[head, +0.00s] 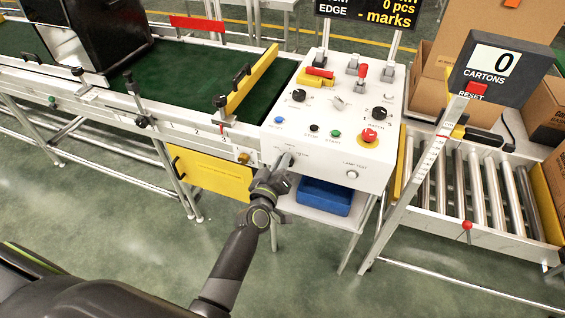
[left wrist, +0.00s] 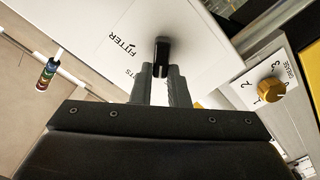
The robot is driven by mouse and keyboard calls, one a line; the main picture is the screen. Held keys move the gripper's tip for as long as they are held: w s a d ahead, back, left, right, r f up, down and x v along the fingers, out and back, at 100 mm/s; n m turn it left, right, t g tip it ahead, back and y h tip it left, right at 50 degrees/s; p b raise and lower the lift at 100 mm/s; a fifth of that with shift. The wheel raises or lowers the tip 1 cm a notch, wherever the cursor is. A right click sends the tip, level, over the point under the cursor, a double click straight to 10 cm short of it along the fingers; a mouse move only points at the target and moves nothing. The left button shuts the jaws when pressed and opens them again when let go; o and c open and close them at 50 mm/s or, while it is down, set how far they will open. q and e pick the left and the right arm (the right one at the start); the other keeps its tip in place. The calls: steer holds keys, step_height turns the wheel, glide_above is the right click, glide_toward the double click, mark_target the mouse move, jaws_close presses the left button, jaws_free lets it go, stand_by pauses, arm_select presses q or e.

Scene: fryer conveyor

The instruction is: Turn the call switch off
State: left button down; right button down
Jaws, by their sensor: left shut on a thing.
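The white control box (head: 325,163) stands at the centre of the head view. My left gripper (head: 284,166) reaches up to the lower left of its front face. In the left wrist view, the left gripper (left wrist: 160,75) has its fingers closed on a small black switch lever (left wrist: 162,48) that stands out from the white face. The word "FITTER" is printed beside the lever; another label is mostly hidden by the fingers. The lever's base and setting are hard to make out. In the head view the fingers hide the lever. My right gripper is not in view.
The box's front and sloping top carry several knobs, buttons and a red emergency stop (head: 369,135). A yellow panel (head: 212,177) is left of my gripper, a blue bin (head: 325,195) below right. A yellow grease knob (left wrist: 271,90) shows at right in the wrist view.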

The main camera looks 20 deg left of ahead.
arm_select(q)
steer(key=shift+a+f+n, duration=0.1)
steer(key=shift+n, duration=0.85)
steer(key=shift+a+f+n, duration=0.1)
steer(key=shift+n, duration=0.85)
steer(key=c, duration=1.4)
jaws_free()
steer(key=shift+s+f, duration=0.1)
